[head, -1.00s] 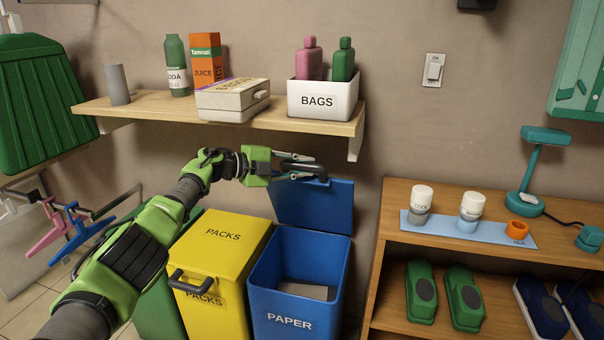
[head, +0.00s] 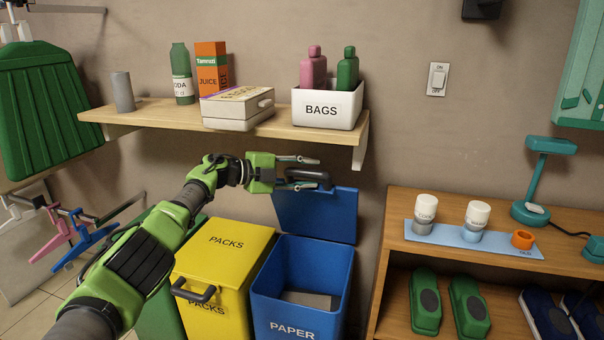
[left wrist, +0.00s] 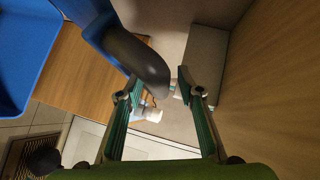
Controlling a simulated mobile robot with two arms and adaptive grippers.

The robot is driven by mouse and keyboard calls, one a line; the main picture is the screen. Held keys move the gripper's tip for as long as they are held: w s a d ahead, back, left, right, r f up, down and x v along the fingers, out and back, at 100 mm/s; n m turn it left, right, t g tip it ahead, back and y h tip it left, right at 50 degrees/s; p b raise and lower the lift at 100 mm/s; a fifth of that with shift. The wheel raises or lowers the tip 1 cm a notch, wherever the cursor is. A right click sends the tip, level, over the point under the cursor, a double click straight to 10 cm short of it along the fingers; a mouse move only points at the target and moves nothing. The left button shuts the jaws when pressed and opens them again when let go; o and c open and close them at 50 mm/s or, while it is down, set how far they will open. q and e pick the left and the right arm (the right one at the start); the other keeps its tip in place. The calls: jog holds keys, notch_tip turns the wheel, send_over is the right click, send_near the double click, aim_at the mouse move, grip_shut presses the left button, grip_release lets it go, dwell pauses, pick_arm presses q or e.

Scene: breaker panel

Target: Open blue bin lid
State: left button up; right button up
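The blue PAPER bin (head: 300,315) stands on the floor with its blue lid (head: 316,214) swung up and back against the wall, so its inside shows. The lid's dark handle (head: 310,174) is at its top edge. My left gripper (head: 304,173) is open at the handle, its two fingers spread above and below it. In the left wrist view the open fingers (left wrist: 155,84) stand apart, with the dark handle (left wrist: 137,60) near the tips. I cannot tell whether a finger touches it. My right gripper is not in view.
A yellow PACKS bin (head: 222,250), lid shut, stands left of the blue bin. A wooden shelf (head: 285,133) with a BAGS box hangs just above my left gripper. A wooden cabinet (head: 395,235) stands to the right.

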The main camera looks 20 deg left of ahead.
pick_arm(q)
jog(key=shift+a, duration=0.1)
jog(key=v, duration=1.2)
jog(key=shift+w, duration=0.1)
